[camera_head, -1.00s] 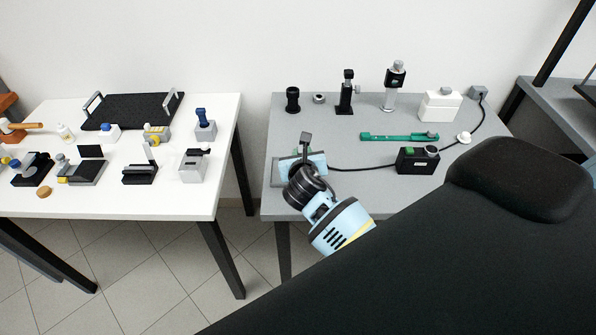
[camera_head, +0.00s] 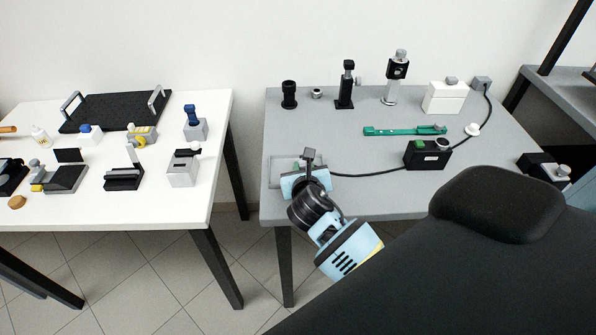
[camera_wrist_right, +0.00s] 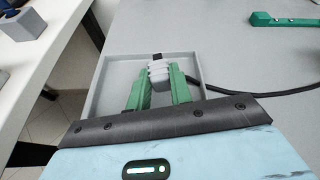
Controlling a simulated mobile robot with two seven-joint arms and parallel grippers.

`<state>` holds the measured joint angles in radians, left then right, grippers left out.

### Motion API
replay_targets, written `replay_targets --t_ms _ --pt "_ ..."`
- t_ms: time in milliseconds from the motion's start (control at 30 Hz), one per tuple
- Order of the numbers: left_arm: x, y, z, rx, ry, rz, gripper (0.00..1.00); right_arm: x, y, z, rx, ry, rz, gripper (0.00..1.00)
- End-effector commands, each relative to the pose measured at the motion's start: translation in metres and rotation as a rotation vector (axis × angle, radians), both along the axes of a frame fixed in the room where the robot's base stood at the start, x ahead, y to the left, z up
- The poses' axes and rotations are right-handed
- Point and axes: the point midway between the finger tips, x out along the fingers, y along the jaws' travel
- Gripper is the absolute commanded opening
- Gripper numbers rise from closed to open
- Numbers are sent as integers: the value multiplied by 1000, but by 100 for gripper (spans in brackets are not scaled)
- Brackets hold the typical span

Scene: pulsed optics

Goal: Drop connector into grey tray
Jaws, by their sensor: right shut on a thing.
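My right gripper (camera_head: 309,163) is over the left front part of the grey table. In the right wrist view its green fingers (camera_wrist_right: 158,92) are shut on the connector (camera_wrist_right: 159,72), a light grey ribbed piece with a dark tip. The grey tray (camera_wrist_right: 108,73) is shallow and rectangular and lies beneath the connector, which is within its outline from above. In the head view part of the tray (camera_head: 279,168) shows beside the gripper. I cannot tell whether the connector touches the tray floor. My left gripper is not in view.
A black cable (camera_head: 375,173) runs from near my right gripper toward a black box (camera_head: 428,155). A green tool (camera_head: 400,131) lies behind. Posts and a white box (camera_head: 443,98) line the back. A white table (camera_head: 150,210) with several devices stands left, across a gap.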

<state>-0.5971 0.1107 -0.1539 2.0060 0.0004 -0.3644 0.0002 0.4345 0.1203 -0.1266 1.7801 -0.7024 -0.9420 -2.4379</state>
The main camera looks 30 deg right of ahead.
Motion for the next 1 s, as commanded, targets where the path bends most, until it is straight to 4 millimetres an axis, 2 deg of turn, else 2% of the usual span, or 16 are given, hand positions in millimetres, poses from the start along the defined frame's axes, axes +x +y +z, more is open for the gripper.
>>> replay_targets --t_ms 133,167,333,667,767,1000 --pt "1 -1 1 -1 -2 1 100 0 0 1 0 -1 0 0" --pt "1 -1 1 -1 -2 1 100 0 0 1 0 -1 0 24" --pt "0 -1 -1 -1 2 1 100 0 0 1 0 -1 0 46" --pt "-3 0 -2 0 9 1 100 -2 1 1 0 0 0 46" --pt "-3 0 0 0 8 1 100 -9 6 6 -1 -1 2 46" --pt "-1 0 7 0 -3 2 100 -40 25 21 0 -3 2 46"
